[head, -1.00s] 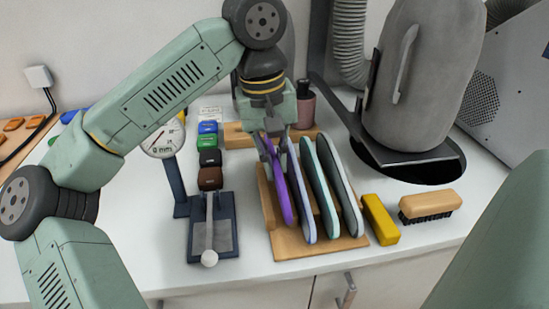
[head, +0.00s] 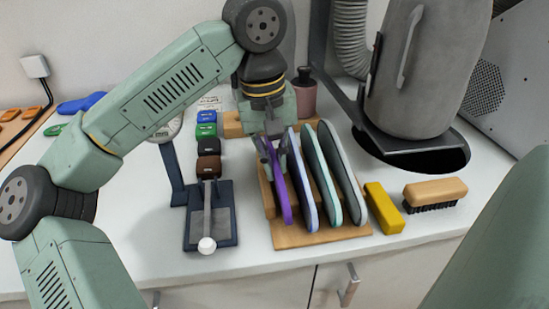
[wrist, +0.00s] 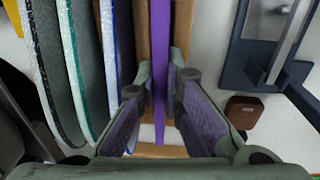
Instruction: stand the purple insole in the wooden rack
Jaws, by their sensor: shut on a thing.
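The purple insole (head: 281,193) stands on edge at the left end of the wooden rack (head: 290,239), left of the other insoles. In the wrist view the purple insole (wrist: 160,45) runs upright between my two fingers, over the rack's wood (wrist: 142,40). My gripper (head: 271,150) is shut on its far part, one finger on each side. The wrist view also shows my gripper (wrist: 168,110) pressing both of its faces. Whether its lower edge is fully seated in a slot is hard to tell.
A lavender-edged insole (head: 306,195), a mint-edged one (head: 323,185) and a dark grey one (head: 341,175) stand to the right in the rack. A yellow block (head: 383,208) and a brush (head: 434,194) lie further right.

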